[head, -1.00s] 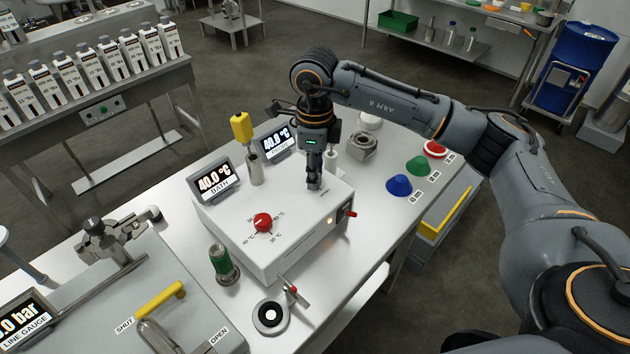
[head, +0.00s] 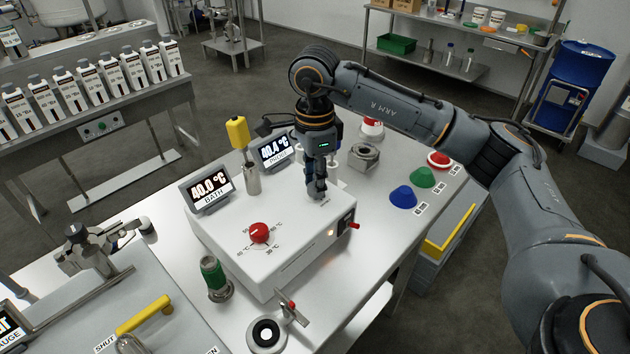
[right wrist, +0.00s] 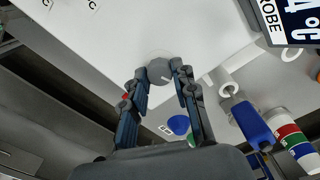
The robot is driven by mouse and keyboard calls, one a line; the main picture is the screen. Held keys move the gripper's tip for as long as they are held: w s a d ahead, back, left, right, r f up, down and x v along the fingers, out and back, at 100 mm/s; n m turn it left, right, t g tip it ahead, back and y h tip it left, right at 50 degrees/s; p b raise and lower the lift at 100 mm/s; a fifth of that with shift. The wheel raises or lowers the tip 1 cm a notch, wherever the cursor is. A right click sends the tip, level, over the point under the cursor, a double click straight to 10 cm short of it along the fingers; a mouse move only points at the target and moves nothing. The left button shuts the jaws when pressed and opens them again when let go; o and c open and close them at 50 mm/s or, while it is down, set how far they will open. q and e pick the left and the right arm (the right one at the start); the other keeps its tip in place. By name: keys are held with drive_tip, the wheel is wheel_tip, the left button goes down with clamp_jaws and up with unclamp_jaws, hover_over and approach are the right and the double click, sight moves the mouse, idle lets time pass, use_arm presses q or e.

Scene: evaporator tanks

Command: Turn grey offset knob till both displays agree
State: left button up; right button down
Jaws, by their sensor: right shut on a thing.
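The white bath unit (head: 290,255) stands on the bench with a red knob (head: 259,233) on its top. The BATH display (head: 208,189) reads 40.0 °C. The second display (head: 273,152) reads 40.4 °C; the right wrist view shows part of a display marked PROBE (right wrist: 305,18). My right gripper (head: 317,192) points down at the unit's top, right of the red knob. In the right wrist view its fingers (right wrist: 164,85) are shut on the round grey offset knob (right wrist: 160,70), which has a pale pointer line. The fingers hide the knob in the head view. My left gripper is not in view.
A yellow-topped probe (head: 238,132) stands behind the unit, close to the displays. Blue (head: 403,196), green (head: 423,177) and red (head: 439,160) domes sit to the right. A green-handled valve (head: 214,278) stands at the unit's front left.

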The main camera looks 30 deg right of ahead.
drive_tip(key=shift+r, duration=0.1)
drive_tip(key=c, duration=1)
unclamp_jaws()
drive_tip(key=shift+c, duration=0.2)
wheel_tip(320, 180, up, 12)
